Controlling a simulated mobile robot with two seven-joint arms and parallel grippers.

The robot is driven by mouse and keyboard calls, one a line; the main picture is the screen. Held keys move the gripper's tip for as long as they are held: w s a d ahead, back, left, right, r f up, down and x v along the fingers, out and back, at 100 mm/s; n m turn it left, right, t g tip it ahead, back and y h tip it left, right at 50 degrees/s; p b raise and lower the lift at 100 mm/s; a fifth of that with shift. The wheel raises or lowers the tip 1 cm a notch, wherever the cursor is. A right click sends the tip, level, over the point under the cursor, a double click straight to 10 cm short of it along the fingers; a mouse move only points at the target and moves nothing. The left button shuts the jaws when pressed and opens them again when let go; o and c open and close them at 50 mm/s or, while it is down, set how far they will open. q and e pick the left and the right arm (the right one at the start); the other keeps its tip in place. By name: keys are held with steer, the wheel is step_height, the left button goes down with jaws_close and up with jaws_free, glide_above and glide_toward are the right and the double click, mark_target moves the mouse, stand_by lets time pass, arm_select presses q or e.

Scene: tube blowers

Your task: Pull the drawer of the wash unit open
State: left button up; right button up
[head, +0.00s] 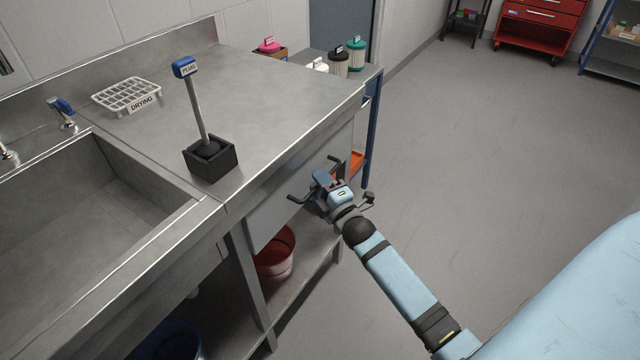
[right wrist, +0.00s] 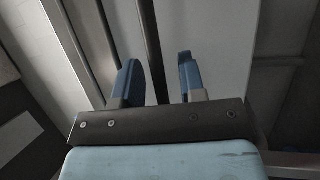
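The wash unit (head: 262,120) is a steel counter with a sink on the left. Its drawer front (head: 265,222) is a grey panel below the counter's front edge and looks closed. A black bar handle (head: 297,198) stands out from it, partly hidden by my right gripper (head: 322,178). I cannot tell whether either finger touches the bar. My left gripper is not in view.
A plug stick in a black box (head: 210,162) and a drying rack (head: 127,96) stand on the counter. A red bucket (head: 275,255) sits on the shelf below. The floor (head: 480,150) to the right is clear. A red cabinet (head: 538,25) stands far back.

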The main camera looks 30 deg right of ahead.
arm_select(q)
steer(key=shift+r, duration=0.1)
arm_select(e)
jaws_close()
